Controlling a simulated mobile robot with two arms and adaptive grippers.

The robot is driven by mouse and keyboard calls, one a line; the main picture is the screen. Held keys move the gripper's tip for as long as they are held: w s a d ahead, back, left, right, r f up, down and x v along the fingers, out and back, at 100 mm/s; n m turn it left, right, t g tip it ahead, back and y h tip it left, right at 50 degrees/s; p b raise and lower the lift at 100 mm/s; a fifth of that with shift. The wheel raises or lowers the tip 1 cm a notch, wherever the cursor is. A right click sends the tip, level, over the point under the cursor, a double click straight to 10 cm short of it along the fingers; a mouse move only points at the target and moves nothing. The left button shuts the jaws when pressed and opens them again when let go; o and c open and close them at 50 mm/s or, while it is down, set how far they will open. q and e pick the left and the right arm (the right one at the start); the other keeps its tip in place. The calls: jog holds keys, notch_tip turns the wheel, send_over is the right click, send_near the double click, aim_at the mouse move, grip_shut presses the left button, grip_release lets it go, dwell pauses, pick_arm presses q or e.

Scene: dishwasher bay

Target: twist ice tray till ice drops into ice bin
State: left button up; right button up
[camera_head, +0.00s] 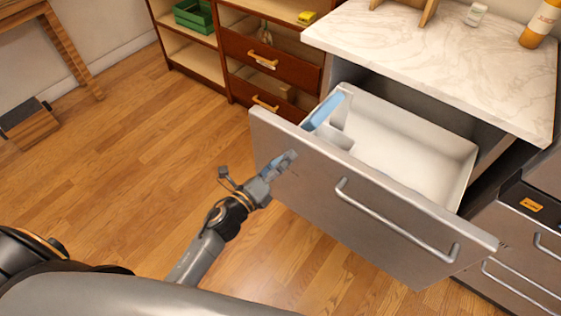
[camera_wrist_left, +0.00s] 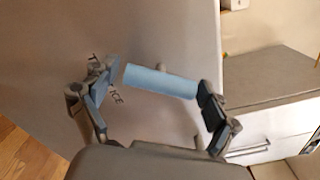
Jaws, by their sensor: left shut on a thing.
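The pale blue ice tray (camera_head: 323,111) sits tilted at the left end of the open drawer, above a small white compartment. The white ice bin (camera_head: 405,155) fills the rest of the drawer; I see no ice in it. My left gripper (camera_head: 281,163) is at the upper left of the drawer's grey front. In the left wrist view, its fingers are at the two ends of a light blue bar (camera_wrist_left: 160,81) on that front, and it is shut on the bar. Partly hidden lettering ending in "ICE" shows beside it. My right gripper is not in view.
The drawer front (camera_head: 330,195) has a long metal handle (camera_head: 395,220). A marble counter (camera_head: 450,50) is above, with an orange bottle (camera_head: 541,24). A wooden cabinet (camera_head: 268,60) with drawers stands behind.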

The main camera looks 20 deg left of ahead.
pick_arm(q)
jog(key=shift+f, duration=0.1)
dwell(0.4)
jog(key=o, duration=0.9)
jog(key=shift+o, duration=0.2)
jog(key=v, duration=1.2)
